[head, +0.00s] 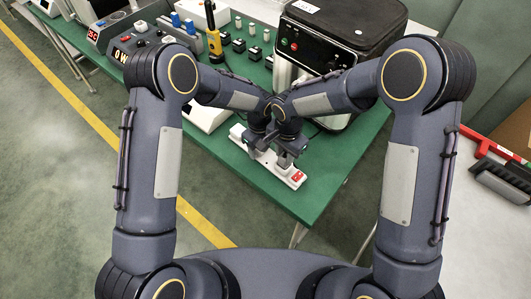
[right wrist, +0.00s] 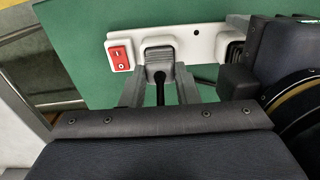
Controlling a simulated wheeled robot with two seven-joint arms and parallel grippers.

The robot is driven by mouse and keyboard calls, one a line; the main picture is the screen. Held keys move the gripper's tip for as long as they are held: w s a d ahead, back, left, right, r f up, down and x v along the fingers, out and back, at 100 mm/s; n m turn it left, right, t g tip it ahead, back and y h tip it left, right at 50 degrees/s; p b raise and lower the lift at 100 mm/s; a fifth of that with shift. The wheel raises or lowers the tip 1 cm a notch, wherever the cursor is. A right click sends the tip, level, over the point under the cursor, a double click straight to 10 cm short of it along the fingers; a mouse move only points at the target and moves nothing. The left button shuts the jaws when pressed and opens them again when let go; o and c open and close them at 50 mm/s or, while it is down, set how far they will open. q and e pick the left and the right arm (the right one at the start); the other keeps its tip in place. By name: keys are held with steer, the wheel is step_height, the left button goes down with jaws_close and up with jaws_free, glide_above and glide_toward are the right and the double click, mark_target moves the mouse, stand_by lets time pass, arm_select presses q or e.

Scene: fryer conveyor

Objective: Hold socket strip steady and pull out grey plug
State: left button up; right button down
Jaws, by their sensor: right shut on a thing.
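The white socket strip (head: 238,131) lies on the green table near its front edge; in the right wrist view the strip (right wrist: 208,45) has a red switch (right wrist: 119,57) at its left end. A grey plug (right wrist: 158,50) with a black cord sits at the strip beside the switch. My right gripper (head: 285,160) is shut on this plug, with one finger on each side; it also shows in the right wrist view (right wrist: 159,85). My left gripper (head: 256,146) is at the strip's middle, close beside the right one. Its fingertips are partly hidden, so its grip is unclear.
A black air fryer (head: 322,50) stands behind the grippers. A yellow-handled tool (head: 214,43), small dark blocks and control boxes (head: 150,30) stand at the back left. Red-handled items (head: 490,145) lie on a light surface at right. The table's front right corner is clear.

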steer(key=shift+r, duration=1.15)
stand_by(0.8)
steer(key=shift+r, duration=1.35)
steer(key=shift+r, duration=0.1)
steer(key=shift+r, duration=1.45)
arm_select(q)
steer(key=o, duration=1.3)
steer(key=shift+o, duration=0.2)
